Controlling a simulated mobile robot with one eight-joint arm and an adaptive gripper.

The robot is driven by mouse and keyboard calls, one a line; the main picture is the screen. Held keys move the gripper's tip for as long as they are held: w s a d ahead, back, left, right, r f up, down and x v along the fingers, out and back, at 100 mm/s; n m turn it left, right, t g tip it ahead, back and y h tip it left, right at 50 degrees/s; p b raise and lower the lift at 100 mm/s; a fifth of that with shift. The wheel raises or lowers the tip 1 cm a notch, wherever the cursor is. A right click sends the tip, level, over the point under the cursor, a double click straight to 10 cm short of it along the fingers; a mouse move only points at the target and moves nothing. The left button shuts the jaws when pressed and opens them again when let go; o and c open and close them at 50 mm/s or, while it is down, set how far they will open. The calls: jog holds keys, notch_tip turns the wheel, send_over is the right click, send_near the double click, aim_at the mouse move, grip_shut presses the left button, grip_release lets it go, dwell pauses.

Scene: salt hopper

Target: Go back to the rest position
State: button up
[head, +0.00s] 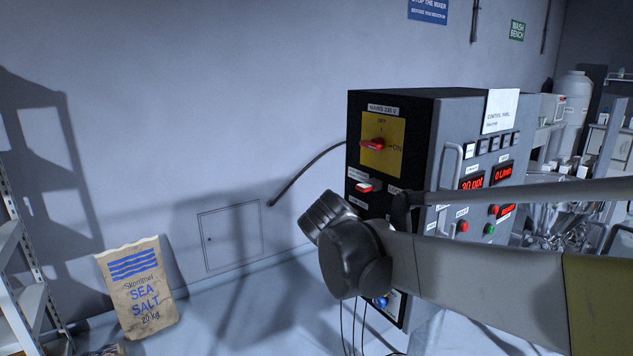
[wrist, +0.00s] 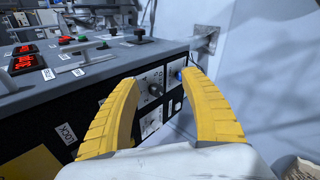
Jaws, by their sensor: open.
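My gripper (wrist: 160,78) shows in the wrist view with its two yellow fingers spread apart and nothing between them. The side panel of the dark control cabinet lies beyond the fingers, with a black knob (wrist: 152,90) and a blue button (wrist: 179,75) seen between them. Whether a fingertip touches the panel is hard to tell. In the head view my arm reaches across the front of the control cabinet (head: 420,130) and covers its lower part. My gripper cannot be made out there.
The cabinet's side carries a red mains switch (head: 374,144) on a yellow plate, its handle level, and a smaller red switch (head: 368,187). A sea salt sack (head: 138,287) stands against the wall, near a metal shelf (head: 22,270). Floor between sack and cabinet looks clear.

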jog(key=s+d+f+m+y, duration=0.1)
jog(key=s+f+m+y, duration=0.1)
jog(key=s, duration=0.5)
jog(key=s+d+f+m+t+y, duration=0.1)
jog(key=s+m, duration=0.3)
jog(key=s, duration=0.4)
jog(key=s+d+f+m+y, duration=0.2)
jog(key=s+f+m+y, duration=0.1)
jog(key=s, duration=0.4)
jog(key=shift+s+f+y, duration=0.25)
jog(key=shift+s+y, duration=0.05)
jog(key=shift+s, duration=0.05)
